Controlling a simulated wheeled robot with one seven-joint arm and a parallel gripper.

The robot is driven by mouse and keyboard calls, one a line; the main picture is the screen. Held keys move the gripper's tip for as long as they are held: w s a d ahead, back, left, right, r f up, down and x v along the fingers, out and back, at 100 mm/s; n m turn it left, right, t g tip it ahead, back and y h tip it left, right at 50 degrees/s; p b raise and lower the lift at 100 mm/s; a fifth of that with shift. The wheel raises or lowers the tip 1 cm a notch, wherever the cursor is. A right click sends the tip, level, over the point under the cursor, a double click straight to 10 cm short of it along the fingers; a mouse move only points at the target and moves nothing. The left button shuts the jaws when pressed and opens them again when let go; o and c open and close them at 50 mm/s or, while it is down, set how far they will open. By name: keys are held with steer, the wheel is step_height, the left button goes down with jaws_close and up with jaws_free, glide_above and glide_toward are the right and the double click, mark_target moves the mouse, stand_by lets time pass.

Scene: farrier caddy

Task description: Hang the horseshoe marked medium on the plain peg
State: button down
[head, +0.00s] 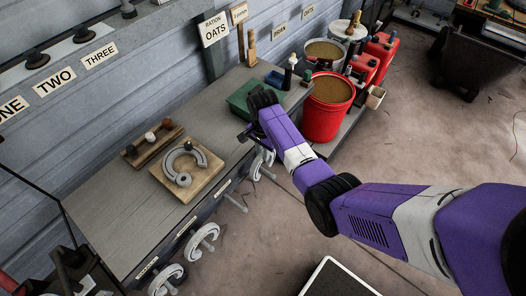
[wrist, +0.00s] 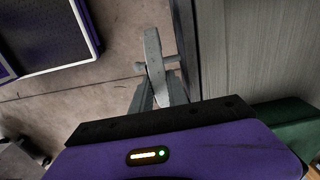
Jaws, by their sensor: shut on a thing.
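My gripper (wrist: 158,92) is shut on a grey horseshoe (wrist: 153,48), seen nearly edge-on in the wrist view. In the head view this horseshoe (head: 262,164) hangs below my gripper, just off the bench's front face. A grey peg (wrist: 173,59) sticks out from the bench and shows on both sides of the horseshoe. I cannot tell whether it passes through the horseshoe's opening. No size mark is readable. A bare peg (head: 234,203) sits to the left along the bench front. Two more horseshoes hang farther left, one here (head: 204,239) and one nearest the camera (head: 165,279).
The grey bench (head: 120,213) carries a wooden board (head: 207,184) with grey curved pieces, a wooden rack (head: 139,155) and a green box (head: 240,100). A red bucket (head: 326,112) stands beyond my arm. Open floor (head: 410,142) lies to the right.

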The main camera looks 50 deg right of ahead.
mark_target(263, 169)
steer(key=shift+f+b, duration=2.4)
steer(key=shift+f, duration=1.2)
steer(key=shift+f+b, duration=0.3)
steer(key=shift+f, duration=0.1)
steer(key=c, duration=1.2)
jaws_free()
step_height(263, 169, up, 8)
steer(key=shift+f+p, duration=0.15)
steer(key=shift+p, duration=0.15)
